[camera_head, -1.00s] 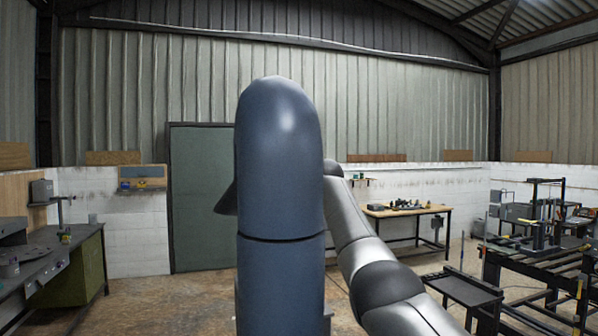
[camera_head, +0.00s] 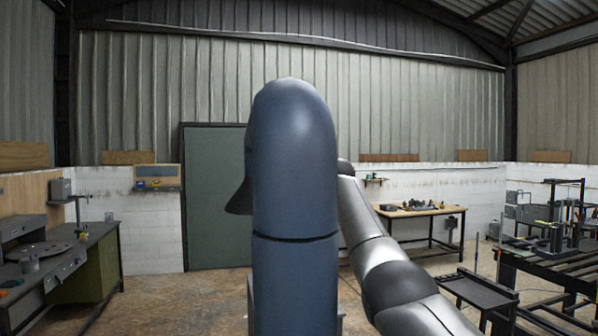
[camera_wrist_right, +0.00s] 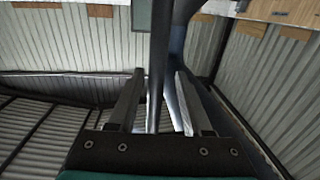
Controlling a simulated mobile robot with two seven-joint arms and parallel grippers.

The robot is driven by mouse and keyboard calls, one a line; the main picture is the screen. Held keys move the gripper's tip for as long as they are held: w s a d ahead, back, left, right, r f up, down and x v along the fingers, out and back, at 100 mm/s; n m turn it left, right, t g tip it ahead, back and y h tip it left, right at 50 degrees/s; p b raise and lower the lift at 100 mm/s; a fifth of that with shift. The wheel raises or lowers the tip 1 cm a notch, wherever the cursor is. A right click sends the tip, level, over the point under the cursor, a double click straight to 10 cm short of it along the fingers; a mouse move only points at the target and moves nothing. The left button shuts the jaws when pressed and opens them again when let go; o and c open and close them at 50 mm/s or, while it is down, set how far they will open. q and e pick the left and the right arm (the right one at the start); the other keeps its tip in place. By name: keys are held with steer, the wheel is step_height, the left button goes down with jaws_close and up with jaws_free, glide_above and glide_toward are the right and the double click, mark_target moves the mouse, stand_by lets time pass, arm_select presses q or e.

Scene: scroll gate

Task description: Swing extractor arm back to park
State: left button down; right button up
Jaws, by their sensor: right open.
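A large blue-grey tube (camera_head: 295,180) with a rounded top stands upright close in front of me in the head view and looks like the extractor arm. A dark flared edge, perhaps its hood (camera_head: 241,197), shows at its left side. My right arm reaches up behind the tube's right side, so its gripper is hidden there. In the right wrist view my right gripper (camera_wrist_right: 162,103) is open. A slim grey bar (camera_wrist_right: 158,65) runs between its two fingers, and the blue tube (camera_wrist_right: 180,45) passes just behind. I cannot tell whether a finger touches the bar. My left gripper is not in view.
A workbench (camera_head: 75,250) stands at the left and a wooden table (camera_head: 420,212) at the back right. A dark metal frame bench (camera_head: 555,262) and a low black stand (camera_head: 477,292) are at the right. A green door (camera_head: 213,200) is in the back wall. Some floor between is clear.

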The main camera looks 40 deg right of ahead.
steer(key=b+v, duration=0.9)
steer(key=v, duration=0.6)
steer(key=shift+s+a, duration=0.1)
